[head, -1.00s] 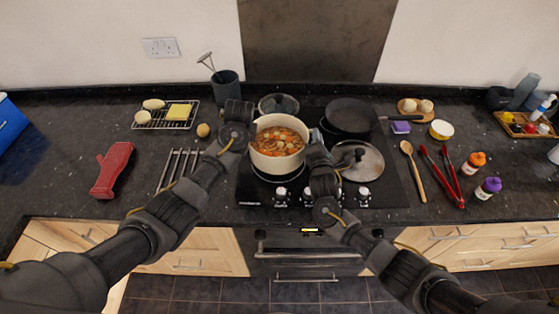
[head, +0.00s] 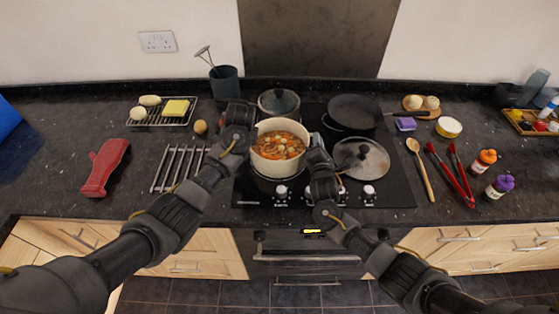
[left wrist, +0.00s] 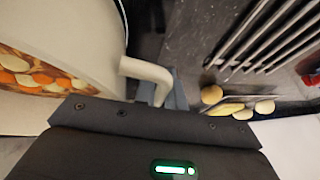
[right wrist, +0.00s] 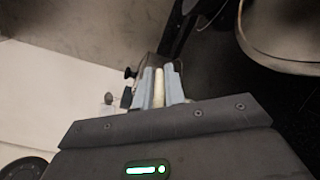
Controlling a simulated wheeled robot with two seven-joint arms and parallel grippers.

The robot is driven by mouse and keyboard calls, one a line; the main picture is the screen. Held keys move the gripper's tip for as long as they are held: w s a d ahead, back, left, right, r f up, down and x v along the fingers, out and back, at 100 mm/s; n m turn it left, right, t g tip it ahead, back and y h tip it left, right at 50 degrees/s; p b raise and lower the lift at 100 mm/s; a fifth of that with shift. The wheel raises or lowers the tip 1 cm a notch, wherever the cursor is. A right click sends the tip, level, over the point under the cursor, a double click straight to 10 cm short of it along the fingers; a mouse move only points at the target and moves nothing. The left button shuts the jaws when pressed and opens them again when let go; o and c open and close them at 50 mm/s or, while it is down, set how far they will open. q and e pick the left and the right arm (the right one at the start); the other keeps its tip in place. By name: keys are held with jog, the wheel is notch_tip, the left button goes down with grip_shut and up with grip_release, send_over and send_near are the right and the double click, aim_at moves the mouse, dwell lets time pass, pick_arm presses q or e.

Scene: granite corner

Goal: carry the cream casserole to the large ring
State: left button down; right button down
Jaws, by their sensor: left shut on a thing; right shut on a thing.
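The cream casserole (head: 262,165), full of orange and pale stew, is over the front left of the black hob (head: 400,197). My left gripper (head: 250,140) is shut on its left handle; in the left wrist view that handle (left wrist: 148,70) runs from the casserole wall (left wrist: 95,30) into the jaws. My right gripper (head: 312,142) is shut on the other handle, seen end-on in the right wrist view (right wrist: 158,88). The casserole looks level. A dark ring (head: 262,186) shows partly below it; most is hidden. I cannot tell whether the casserole touches it.
A lidded pan (head: 279,101) stands close behind the casserole. A metal trivet (head: 180,168) and a red mitt (head: 104,168) lie to the left.

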pick_arm(q)
jog(key=c, duration=1.7)
grip_release()
jog(key=shift+c, duration=0.2)
pick_arm(e)
jog(key=c, duration=1.7)
grip_release()
jog(key=shift+d, duration=0.1)
jog(key=shift+c, duration=0.2)
pick_arm(q)
jog(key=shift+o, duration=1.1)
jog(key=shift+s+r, duration=0.2)
pick_arm(e)
jog(key=shift+o, duration=1.1)
jog(key=shift+s+r, duration=0.15)
jog(key=shift+s, duration=0.05)
pick_arm(q)
jog(key=shift+o, duration=0.2)
jog(key=shift+s+r, duration=0.1)
jog(key=shift+s, duration=0.1)
pick_arm(e)
jog(key=shift+o, duration=0.2)
jog(key=shift+s+r, duration=0.15)
jog(key=shift+s, duration=0.05)
pick_arm(q)
jog(key=shift+w, duration=0.1)
pick_arm(e)
jog(key=shift+w, duration=0.15)
